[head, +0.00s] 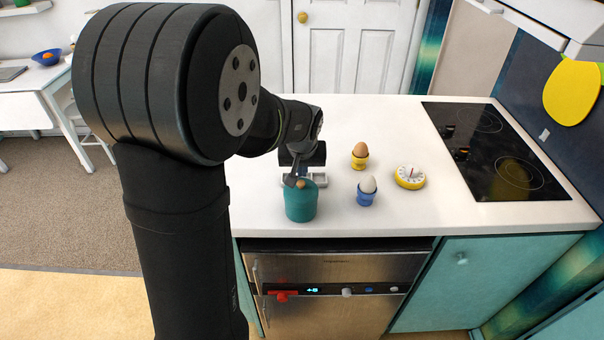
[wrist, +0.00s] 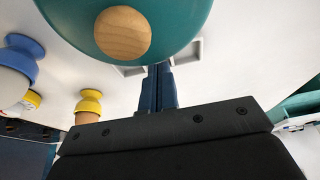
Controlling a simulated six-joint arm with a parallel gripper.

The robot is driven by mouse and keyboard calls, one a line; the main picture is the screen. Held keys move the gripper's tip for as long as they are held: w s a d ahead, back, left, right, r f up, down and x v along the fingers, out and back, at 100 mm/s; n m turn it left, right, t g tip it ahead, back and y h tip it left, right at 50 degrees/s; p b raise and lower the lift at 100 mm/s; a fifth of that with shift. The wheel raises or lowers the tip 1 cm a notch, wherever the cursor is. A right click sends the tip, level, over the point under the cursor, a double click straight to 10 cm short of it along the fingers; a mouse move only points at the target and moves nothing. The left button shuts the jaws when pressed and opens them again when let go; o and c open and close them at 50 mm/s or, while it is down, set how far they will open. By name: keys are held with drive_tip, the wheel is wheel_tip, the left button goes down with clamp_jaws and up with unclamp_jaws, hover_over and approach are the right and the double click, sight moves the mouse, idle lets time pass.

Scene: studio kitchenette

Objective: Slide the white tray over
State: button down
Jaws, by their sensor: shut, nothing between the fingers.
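The white tray (head: 319,180) lies on the white counter behind the teal canister, mostly hidden by the canister and my gripper. Pieces of its pale rim and grey inside show in the wrist view (wrist: 188,53) on both sides of my fingers. My gripper (head: 293,180) is shut and empty, pointing down close behind the canister. In the wrist view its dark fingers (wrist: 158,76) are together at the tray. I cannot tell whether they touch it.
The teal canister (head: 300,204) with a wooden knob stands just in front of my gripper. To the right are a yellow egg cup (head: 360,162), a blue egg cup (head: 366,198), each with an egg, and a yellow timer (head: 410,177). The black hob (head: 495,150) is further right.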

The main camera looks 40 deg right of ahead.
drive_tip(key=v, duration=0.6)
drive_tip(key=w+d, duration=0.6)
drive_tip(key=x, duration=0.8)
drive_tip(key=shift+d+f, duration=0.2)
drive_tip(key=shift+f, duration=0.1)
drive_tip(key=shift+s+a+f, duration=0.1)
drive_tip(key=shift+s+f, duration=0.1)
drive_tip(key=shift+f, duration=0.05)
drive_tip(key=shift+s+a+r, duration=0.1)
drive_tip(key=shift+s+a, duration=1.05)
drive_tip(key=shift+a, duration=0.05)
drive_tip(key=shift+s+a, duration=1.3)
